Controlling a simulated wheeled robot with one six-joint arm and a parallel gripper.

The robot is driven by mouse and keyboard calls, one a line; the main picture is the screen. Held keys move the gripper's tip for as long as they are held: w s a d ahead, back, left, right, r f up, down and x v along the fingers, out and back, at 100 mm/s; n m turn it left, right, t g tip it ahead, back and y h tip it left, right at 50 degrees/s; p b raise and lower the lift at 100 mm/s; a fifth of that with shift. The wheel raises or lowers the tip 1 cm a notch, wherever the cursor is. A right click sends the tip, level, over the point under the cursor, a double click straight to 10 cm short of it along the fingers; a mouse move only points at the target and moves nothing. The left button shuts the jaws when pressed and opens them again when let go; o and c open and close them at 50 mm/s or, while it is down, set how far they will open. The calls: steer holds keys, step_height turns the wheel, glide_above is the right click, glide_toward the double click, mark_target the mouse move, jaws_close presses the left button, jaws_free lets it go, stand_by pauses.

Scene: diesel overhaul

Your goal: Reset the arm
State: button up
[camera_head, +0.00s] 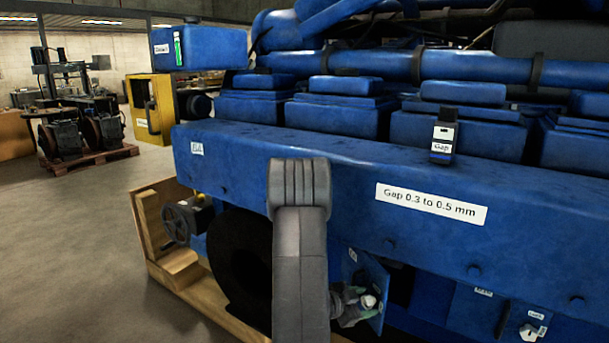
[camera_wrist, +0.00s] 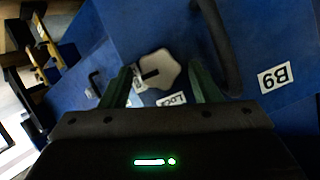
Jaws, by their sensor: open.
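My gripper (camera_wrist: 158,68) is open, with its two dark green fingers apart in the wrist view. A pale lobed knob (camera_wrist: 158,70) on a blue panel shows between and beyond the fingertips, with a label reading "Lock" (camera_wrist: 171,100) below it. I cannot tell whether the fingers touch the knob. In the head view my grey arm (camera_head: 300,260) reaches down in front of the blue engine (camera_head: 240,150). The gripper end is small and partly hidden low beside the arm, near a small blue panel (camera_head: 372,285).
A label "Gap 0.3 to 0.5 mm" (camera_head: 432,204) is on the engine's side. A dark gauge (camera_head: 443,135) marked "Gap" rests on its ledge. A wooden base (camera_head: 165,265) and handwheel (camera_head: 180,222) stand left. A dark curved handle (camera_wrist: 220,45) lies near the right finger.

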steer(key=shift+w+r+n+g+p, duration=0.15)
steer(key=shift+n+g+p, duration=0.45)
steer(key=shift+n+p, duration=0.5)
